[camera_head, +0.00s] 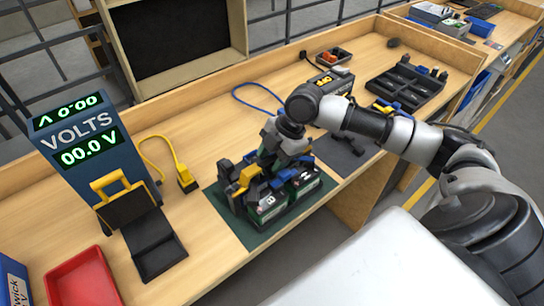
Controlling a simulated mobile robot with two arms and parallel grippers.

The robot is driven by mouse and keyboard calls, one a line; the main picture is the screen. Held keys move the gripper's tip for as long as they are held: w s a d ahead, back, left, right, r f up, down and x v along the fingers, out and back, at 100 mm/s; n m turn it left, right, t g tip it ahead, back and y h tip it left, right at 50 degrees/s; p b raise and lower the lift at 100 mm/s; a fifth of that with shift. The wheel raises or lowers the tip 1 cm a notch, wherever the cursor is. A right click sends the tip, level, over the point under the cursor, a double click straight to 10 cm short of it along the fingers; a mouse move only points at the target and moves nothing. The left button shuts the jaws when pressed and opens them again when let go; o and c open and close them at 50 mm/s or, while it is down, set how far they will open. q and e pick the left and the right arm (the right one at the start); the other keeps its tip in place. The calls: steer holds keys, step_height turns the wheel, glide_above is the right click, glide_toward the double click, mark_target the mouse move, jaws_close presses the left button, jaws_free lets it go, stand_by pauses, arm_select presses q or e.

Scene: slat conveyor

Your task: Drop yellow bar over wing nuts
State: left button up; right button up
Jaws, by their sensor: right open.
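My right gripper (270,167) hangs low over two dark batteries on a green mat (219,201). The front battery (268,207) and the one to its right (305,182) carry white markings. A small yellow piece (247,176), perhaps the yellow bar, shows at the gripper's left, at the top of the batteries. I cannot tell whether it touches the gripper. The gripper is open, but its fingers blend into the dark and blue parts around it. The wing nuts are too small or hidden to make out. My left gripper is not in view.
A blue voltmeter (85,150) reads 00.0 V. Before it are a yellow-handled black fixture (152,240) and a red tray (82,279). A yellow plug (187,177) lies left of the mat. A black compartment tray (408,88) stands back right. Wood between fixture and mat is clear.

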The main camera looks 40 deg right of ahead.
steer(key=b+v, duration=0.2)
steer(key=v, duration=0.8)
steer(key=shift+d+r, duration=0.2)
steer(key=shift+r, duration=0.15)
